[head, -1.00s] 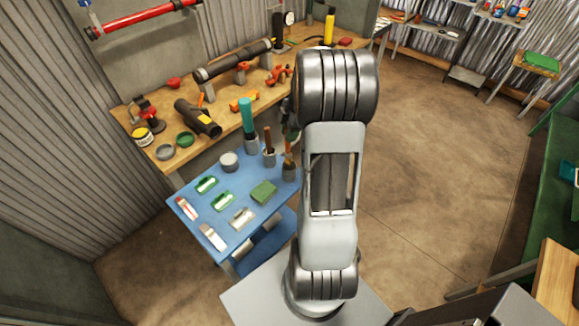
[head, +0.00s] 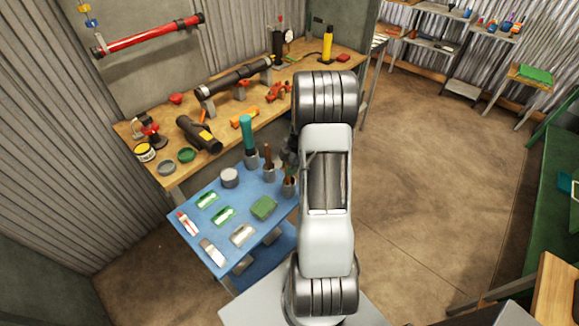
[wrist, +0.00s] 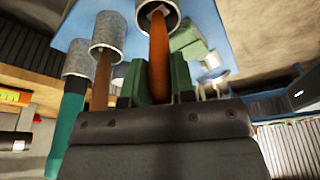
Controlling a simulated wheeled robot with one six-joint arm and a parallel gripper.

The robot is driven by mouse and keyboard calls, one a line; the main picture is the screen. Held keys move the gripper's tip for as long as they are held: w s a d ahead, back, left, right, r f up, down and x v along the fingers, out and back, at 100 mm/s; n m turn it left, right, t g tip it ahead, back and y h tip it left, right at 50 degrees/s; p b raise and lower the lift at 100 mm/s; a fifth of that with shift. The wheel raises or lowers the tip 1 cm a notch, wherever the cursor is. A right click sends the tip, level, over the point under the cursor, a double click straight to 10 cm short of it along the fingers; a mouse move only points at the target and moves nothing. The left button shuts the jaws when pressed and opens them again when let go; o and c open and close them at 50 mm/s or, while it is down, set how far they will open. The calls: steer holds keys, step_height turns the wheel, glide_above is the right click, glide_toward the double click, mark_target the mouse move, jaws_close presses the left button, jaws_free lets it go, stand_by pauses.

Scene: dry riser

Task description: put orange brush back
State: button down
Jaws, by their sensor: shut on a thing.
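The orange brush shows in the wrist view as an orange-brown handle (wrist: 159,58). Its far end reaches into the mouth of a grey cup (wrist: 143,14). My gripper (wrist: 158,82) has green fingers shut on this handle. In the head view the brush (head: 290,168) stands over the right-hand grey cup (head: 289,189) on the blue cart, and my arm hides most of the gripper. How deep the brush sits in the cup cannot be told.
A brown-handled brush (head: 267,155) and a teal-handled brush (head: 246,133) stand in neighbouring cups, close beside my gripper. The blue cart top (head: 214,240) also holds a grey tin (head: 229,178), a green block (head: 264,208) and several small items. A wooden workbench (head: 225,145) stands behind.

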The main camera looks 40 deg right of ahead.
steer(key=c, duration=1)
jaws_free()
steer(key=shift+o, duration=0.2)
steer(key=w+b+v, duration=0.1)
steer(key=b+v, duration=0.1)
steer(key=v, duration=0.9)
steer(key=s+a+r+m+h, duration=0.25)
steer(key=a+r+m, duration=0.35)
steer(key=a, duration=0.4)
steer(key=s+a+r+m+t, duration=0.3)
steer(key=s+a+m, duration=0.5)
steer(key=a, duration=0.5)
steer(key=shift+s+a+r+m+t, duration=0.2)
steer(key=shift+s+a+m+t, duration=0.15)
steer(key=shift+s, duration=0.7)
